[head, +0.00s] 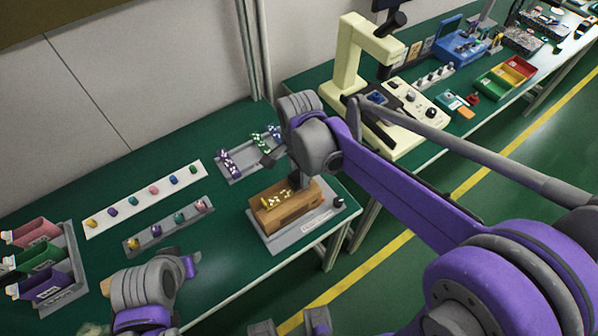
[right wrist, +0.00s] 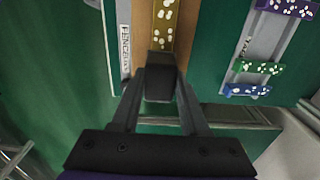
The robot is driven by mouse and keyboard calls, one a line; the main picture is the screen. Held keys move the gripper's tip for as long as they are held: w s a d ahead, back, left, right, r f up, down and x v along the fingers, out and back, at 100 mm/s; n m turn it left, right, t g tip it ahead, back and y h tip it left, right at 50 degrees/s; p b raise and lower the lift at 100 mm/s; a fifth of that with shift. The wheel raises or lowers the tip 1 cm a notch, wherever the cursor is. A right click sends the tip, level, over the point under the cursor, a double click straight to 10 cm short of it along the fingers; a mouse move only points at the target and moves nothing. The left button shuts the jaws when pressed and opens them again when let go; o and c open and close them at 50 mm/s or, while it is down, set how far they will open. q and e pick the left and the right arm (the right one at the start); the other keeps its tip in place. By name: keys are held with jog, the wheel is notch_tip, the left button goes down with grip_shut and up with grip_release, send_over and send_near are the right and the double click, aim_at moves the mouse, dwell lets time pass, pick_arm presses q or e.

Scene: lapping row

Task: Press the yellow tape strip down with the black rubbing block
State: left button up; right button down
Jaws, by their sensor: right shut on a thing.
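The yellow tape strip (right wrist: 163,28), with pale spots, runs along a wooden block in the right wrist view. In the head view the strip (head: 277,198) lies on top of the wooden block (head: 290,212), partly hidden by my right gripper. My right gripper (right wrist: 160,90) is shut on the black rubbing block (right wrist: 160,78). The block is over the near end of the strip; I cannot tell whether it touches. In the head view my right gripper (head: 303,180) is at the wooden block's far right end. My left gripper (head: 192,264) is over the front of the table, its fingers unclear.
The wooden block sits on a grey base (head: 270,241) at the table's right end. A grey tray (head: 232,178) with spotted purple, green and blue pieces stands behind. A white strip (head: 104,225) and a grey rack (head: 143,248) with coloured pieces are left. Coloured bins (head: 72,270) stand far left.

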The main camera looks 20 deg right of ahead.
pick_arm(q)
jog(key=shift+s+f+b, duration=0.1)
jog(key=shift+f+b, duration=0.25)
jog(key=shift+f, duration=0.05)
pick_arm(e)
jog(key=shift+f, duration=0.6)
dwell(1.3)
jog(key=shift+r, duration=0.1)
